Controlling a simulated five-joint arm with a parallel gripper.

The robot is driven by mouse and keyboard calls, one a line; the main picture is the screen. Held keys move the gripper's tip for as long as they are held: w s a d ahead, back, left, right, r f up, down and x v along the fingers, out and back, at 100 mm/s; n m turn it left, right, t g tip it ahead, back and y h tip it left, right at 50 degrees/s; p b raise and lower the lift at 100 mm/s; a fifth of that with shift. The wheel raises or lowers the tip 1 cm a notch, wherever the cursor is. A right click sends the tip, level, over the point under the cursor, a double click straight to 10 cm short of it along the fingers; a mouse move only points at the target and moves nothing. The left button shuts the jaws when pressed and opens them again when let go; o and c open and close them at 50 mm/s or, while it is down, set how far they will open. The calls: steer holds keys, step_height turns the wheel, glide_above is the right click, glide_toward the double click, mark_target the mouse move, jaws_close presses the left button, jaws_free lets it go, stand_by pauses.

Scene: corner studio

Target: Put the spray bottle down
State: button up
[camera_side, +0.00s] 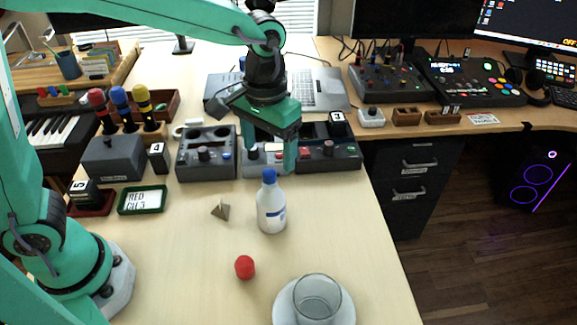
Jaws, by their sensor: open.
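The spray bottle (271,210) is white with a blue cap and a blue band on its label. It stands upright on the light wooden table, near the middle of the side view. My gripper (272,160) is just above it, pointing down, with its fingers apart. The bottle's base appears to rest on the table. Whether a finger touches the cap, I cannot tell.
A red ball (245,267) and a small pyramid (221,209) lie near the bottle. A glass (317,299) stands on a white saucer (284,312) at the front. Control boxes (207,165) line the back. The table's right edge drops off beyond the bottle.

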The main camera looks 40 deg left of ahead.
steer(key=shift+r, duration=0.4)
stand_by(0.3)
steer(key=shift+s+a+r, duration=0.15)
steer(key=shift+a+r, duration=0.15)
steer(key=shift+a, duration=0.15)
steer(key=s+a+r+t, duration=0.2)
steer(key=s+a, duration=0.4)
steer(key=a, duration=0.2)
steer(key=s+a+r+t, duration=0.1)
steer(key=s+a+t, duration=0.2)
steer(key=s+a, duration=0.3)
steer(key=shift+s+a+r+t, duration=0.3)
steer(key=shift+s+a+r, duration=0.1)
steer(key=shift+a, duration=0.65)
